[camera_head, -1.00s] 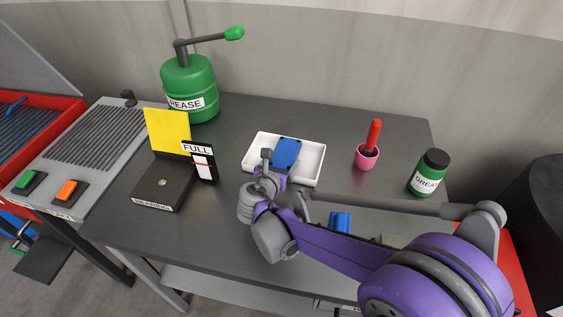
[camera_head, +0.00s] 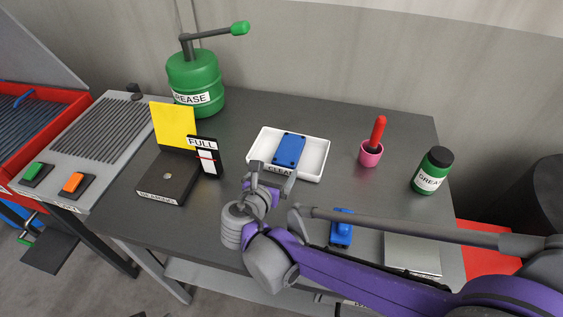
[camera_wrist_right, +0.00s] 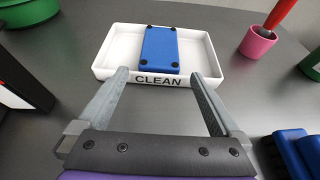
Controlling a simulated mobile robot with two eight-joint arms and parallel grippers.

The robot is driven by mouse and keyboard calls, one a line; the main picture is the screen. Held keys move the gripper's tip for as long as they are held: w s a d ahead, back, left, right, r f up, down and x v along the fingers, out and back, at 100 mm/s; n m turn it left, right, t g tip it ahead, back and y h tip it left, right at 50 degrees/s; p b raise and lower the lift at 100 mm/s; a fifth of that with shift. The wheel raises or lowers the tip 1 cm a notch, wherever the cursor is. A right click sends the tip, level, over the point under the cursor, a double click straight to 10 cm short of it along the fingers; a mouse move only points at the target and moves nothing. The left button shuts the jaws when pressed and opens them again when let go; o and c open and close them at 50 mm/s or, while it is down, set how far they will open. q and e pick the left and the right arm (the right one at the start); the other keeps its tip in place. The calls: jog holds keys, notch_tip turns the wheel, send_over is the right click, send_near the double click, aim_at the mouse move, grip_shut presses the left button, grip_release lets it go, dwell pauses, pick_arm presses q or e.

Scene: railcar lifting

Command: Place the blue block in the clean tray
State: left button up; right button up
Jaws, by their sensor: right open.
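The blue block (camera_head: 289,149) is a flat slab with dark dots at its corners. It lies inside the white tray (camera_head: 318,160) labelled CLEAN, and also shows in the right wrist view (camera_wrist_right: 159,49) in the middle of the tray (camera_wrist_right: 205,62). My right gripper (camera_head: 271,172) is open and empty at the tray's front edge. In the right wrist view its two fingers (camera_wrist_right: 160,82) stand apart on either side of the CLEAN label, with the block beyond them. My left gripper is not in view.
A pink cup (camera_head: 371,154) with a red-handled tool and a green grease jar (camera_head: 432,171) stand to the right. A blue object (camera_head: 341,229) lies near the front. A black box (camera_head: 166,180), FULL sign (camera_head: 204,158) and green grease pump (camera_head: 195,82) stand left.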

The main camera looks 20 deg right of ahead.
jog(key=shift+v, duration=1.25)
dwell(0.5)
